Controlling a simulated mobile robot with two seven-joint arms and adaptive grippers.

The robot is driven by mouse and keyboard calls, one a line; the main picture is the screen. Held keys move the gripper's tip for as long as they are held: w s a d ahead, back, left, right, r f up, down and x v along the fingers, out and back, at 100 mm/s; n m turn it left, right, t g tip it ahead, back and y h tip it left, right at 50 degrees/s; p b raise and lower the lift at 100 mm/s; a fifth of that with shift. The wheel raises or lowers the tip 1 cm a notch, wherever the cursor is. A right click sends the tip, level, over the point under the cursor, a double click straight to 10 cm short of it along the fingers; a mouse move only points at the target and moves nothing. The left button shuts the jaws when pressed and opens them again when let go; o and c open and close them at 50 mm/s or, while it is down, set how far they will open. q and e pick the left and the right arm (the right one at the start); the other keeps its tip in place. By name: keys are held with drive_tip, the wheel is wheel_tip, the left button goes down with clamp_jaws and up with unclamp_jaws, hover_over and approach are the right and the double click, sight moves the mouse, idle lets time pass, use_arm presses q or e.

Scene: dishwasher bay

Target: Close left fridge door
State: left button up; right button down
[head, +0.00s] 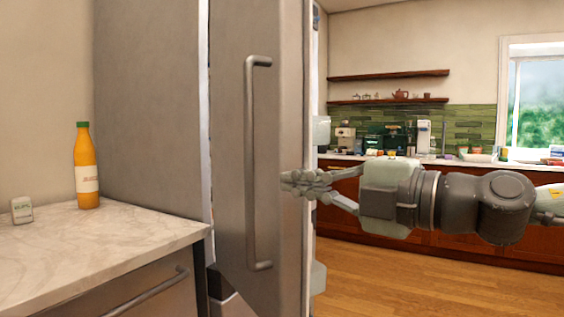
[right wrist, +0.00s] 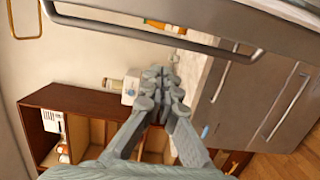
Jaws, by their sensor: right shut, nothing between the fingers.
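The left fridge door (head: 229,130) is a tall grey metal panel standing open, swung out from the fridge body (head: 150,110). Its long vertical bar handle (head: 251,165) faces me. My right gripper (head: 290,184) reaches in from the right, shut and empty, with its fingertips in front of the door's right part, right of the handle. I cannot tell whether they touch the door. In the right wrist view the shut fingers (right wrist: 158,84) point away, and a bar handle (right wrist: 150,42) crosses above them. My left gripper is not in view.
A marble counter (head: 110,240) at the left holds an orange bottle (head: 86,165) and a small white box (head: 22,210). A back counter with appliances, shelves (head: 388,75) and a window stand behind my right arm. Wooden floor (head: 400,280) is clear at the right.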

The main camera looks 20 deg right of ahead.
sight(276, 173)
drive_tip(key=w, duration=0.2)
drive_tip(key=w+p, duration=0.1)
drive_tip(key=w, duration=0.3)
drive_tip(key=shift+w+a+r, duration=0.2)
drive_tip(key=shift+w+a, duration=0.2)
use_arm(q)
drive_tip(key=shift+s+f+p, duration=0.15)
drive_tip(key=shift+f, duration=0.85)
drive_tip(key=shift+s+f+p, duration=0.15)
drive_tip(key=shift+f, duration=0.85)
use_arm(e)
drive_tip(key=shift+w+d+f, duration=0.1)
drive_tip(key=shift+d+f, duration=0.1)
drive_tip(key=shift+d, duration=0.4)
drive_tip(key=shift+d, duration=0.1)
